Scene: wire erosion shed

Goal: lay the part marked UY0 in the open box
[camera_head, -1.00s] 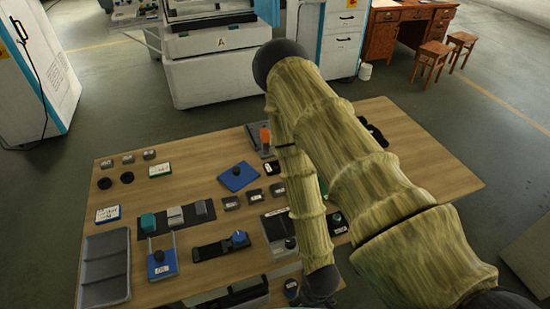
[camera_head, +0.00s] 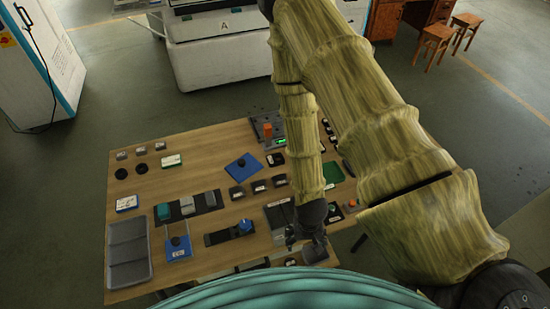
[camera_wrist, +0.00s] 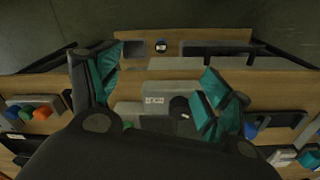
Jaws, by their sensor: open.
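My gripper (camera_head: 308,243) is over the front part of the wooden table in the head view. In the wrist view its teal fingers (camera_wrist: 163,88) stand wide apart with nothing between their tips. Below them is a grey box-like thing (camera_wrist: 128,108) with a small white label and a dark round knob (camera_wrist: 180,106) beside it. A small dark part (camera_wrist: 161,46) with a round pale mark lies beyond. Several dark blocks with white labels, one here (camera_head: 258,186), lie mid-table. No mark reads clearly as UY0, and I cannot tell which thing is the open box.
A grey divided tray (camera_head: 130,281) stands at the table's left front. A blue plate (camera_head: 243,172) with a knob, a green tray (camera_head: 333,173) and an orange-topped device (camera_head: 267,131) are further back. Bare wood (camera_head: 200,145) shows at the back left.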

